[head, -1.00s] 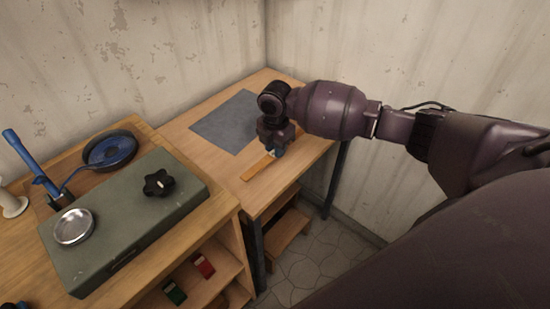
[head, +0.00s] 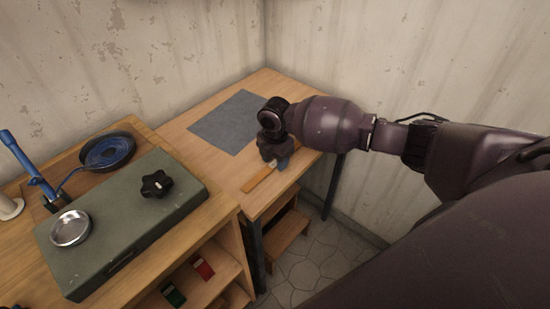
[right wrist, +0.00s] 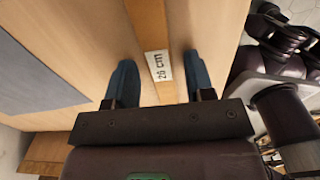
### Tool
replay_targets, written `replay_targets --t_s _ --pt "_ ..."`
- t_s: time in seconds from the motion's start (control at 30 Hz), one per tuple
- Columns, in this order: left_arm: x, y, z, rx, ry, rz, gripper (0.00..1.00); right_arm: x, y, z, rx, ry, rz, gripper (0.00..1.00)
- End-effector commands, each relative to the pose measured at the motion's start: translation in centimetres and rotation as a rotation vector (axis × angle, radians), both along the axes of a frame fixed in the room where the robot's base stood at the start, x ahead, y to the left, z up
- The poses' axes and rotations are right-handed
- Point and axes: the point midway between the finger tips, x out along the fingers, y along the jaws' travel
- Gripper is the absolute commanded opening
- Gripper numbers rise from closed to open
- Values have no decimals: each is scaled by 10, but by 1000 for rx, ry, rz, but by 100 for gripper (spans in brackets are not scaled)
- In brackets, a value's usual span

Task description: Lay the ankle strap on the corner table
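The ankle strap, a flat tan-orange strip (head: 260,180), lies on the wooden corner table (head: 300,165) near its front edge. In the right wrist view the strap (right wrist: 147,22) carries a white label reading "26 cm". My right gripper (head: 279,165) is low over the table at the strap's far end. In the right wrist view its two blue fingers (right wrist: 160,80) are spread on either side of the strap, with a gap on each side. The palm hides the near end of the strap in that view. My left gripper is not in view.
A grey mat (head: 228,122) lies on the table behind the strap. Walls close off the corner behind.

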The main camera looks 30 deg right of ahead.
Motion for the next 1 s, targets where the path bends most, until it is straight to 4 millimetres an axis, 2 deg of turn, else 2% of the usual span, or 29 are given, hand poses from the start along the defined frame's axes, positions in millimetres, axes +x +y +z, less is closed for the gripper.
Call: replay_targets --t_s 0.27,0.43,0.8,1.0 --pt "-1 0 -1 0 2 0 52 0 0 1 0 -1 0 52" --pt "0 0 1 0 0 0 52 1 0 13 0 -4 -1 52" --pt "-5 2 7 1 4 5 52 1 0 81 0 -5 1 52" --pt "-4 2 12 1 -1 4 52 1 0 109 0 -3 0 52"
